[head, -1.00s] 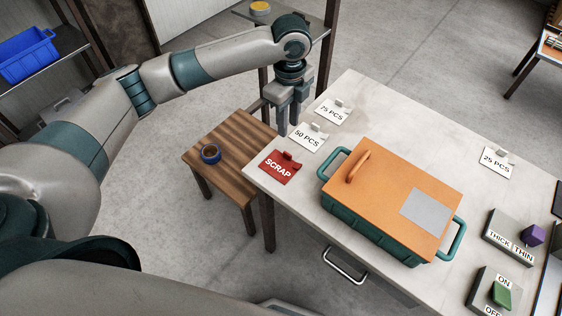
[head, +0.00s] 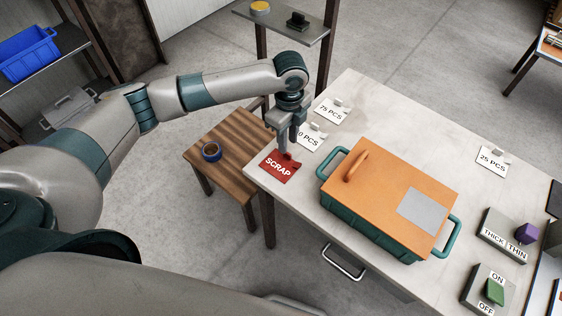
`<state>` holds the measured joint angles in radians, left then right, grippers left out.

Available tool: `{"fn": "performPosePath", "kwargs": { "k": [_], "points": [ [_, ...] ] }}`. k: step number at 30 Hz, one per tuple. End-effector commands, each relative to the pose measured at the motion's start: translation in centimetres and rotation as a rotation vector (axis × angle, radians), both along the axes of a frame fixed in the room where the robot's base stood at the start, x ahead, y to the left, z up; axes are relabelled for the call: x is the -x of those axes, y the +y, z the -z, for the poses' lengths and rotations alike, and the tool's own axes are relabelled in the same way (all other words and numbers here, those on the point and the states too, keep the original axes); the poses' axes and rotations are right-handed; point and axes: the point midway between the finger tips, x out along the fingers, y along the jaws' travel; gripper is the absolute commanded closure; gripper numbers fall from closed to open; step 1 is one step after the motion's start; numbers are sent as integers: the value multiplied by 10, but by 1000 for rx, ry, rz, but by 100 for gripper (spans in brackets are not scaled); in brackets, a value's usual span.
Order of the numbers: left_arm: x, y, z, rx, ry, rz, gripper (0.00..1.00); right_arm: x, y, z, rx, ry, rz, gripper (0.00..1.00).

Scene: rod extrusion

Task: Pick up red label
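The red SCRAP label (head: 279,168) lies on the white table's near left corner, with a small red clip on its upper edge. My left gripper (head: 289,148) points down at that clip, its fingers apart and their tips right by it. The fingers partly hide the clip, and I cannot tell whether they touch it. My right gripper is not in view.
White labels 50 PCS (head: 312,138) and 75 PCS (head: 333,111) lie just behind the red label. A green case with an orange lid (head: 385,190) stands to its right.

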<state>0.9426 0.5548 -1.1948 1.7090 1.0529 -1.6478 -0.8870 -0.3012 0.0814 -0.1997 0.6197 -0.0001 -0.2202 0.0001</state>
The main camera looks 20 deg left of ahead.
Motion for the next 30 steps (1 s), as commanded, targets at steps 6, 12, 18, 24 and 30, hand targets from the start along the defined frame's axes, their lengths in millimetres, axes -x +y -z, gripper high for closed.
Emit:
{"fn": "performPosePath", "kwargs": {
  "k": [6, 12, 18, 24, 30],
  "points": [
    [6, -1, 26, -2, 2, -2, 72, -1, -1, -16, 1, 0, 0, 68],
    [6, -1, 39, -1, 1, 1, 72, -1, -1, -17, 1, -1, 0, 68],
    [6, -1, 39, -1, 0, 1, 72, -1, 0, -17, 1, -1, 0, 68],
    [6, -1, 39, -1, 0, 1, 72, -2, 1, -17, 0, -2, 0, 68],
    [6, -1, 38, -1, 0, 1, 100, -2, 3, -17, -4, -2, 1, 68]
  ]
}}
